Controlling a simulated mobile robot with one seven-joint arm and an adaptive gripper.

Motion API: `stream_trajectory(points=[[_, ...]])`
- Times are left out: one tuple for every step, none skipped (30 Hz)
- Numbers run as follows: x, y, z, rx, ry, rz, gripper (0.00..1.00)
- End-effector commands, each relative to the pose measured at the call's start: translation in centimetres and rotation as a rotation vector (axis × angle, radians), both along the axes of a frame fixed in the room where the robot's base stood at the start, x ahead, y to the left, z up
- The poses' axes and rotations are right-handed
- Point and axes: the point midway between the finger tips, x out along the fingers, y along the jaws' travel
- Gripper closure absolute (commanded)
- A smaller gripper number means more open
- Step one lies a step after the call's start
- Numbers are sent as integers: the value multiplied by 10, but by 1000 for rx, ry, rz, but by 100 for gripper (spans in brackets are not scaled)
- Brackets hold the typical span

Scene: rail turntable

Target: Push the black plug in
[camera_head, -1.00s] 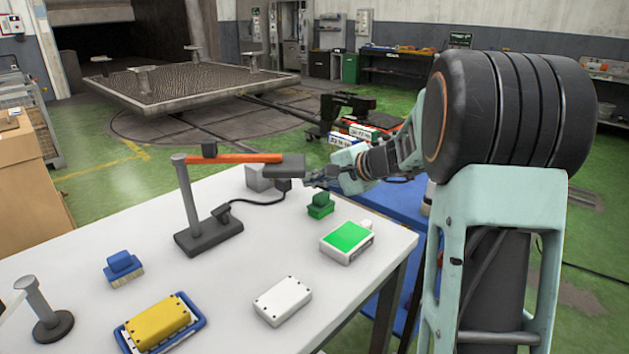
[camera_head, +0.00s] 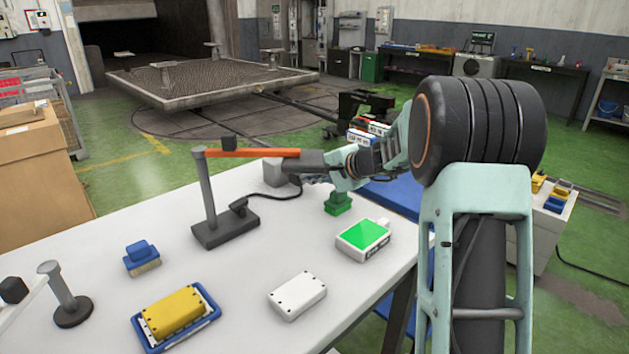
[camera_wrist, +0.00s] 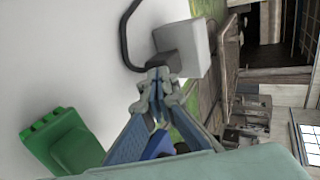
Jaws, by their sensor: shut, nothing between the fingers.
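The black plug (camera_wrist: 163,62) sits against the face of a grey block (camera_wrist: 190,42) in the wrist view, with a black cable (camera_wrist: 126,35) running from it.
A stand (camera_head: 225,231) with an orange arm (camera_head: 252,153) reaches over close to my gripper. A green block (camera_head: 338,204) and a green-topped box (camera_head: 363,240) stand nearer. A white box (camera_head: 297,296), a yellow box (camera_head: 172,311) and a blue brush (camera_head: 141,258) lie in front.

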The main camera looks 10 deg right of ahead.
Motion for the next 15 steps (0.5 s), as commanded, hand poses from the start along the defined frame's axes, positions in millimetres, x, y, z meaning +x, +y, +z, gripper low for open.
stream_trajectory(points=[[6, 6, -2, 0, 0, 4, 100], [10, 8, -1, -1, -1, 4, 100], [13, 11, -1, 1, 0, 3, 100], [15, 12, -1, 2, 0, 3, 100], [16, 13, -1, 1, 0, 2, 100], [17, 13, 0, 1, 0, 2, 100], [17, 13, 0, 1, 0, 2, 100], [17, 13, 0, 1, -1, 1, 100], [17, 13, 0, 1, -1, 1, 100], [17, 13, 0, 1, 0, 2, 100], [17, 13, 0, 1, 0, 2, 100], [17, 13, 0, 1, 0, 2, 100], [17, 13, 0, 1, 0, 2, 100], [17, 13, 0, 1, 0, 2, 100], [17, 13, 0, 1, 0, 2, 100]])
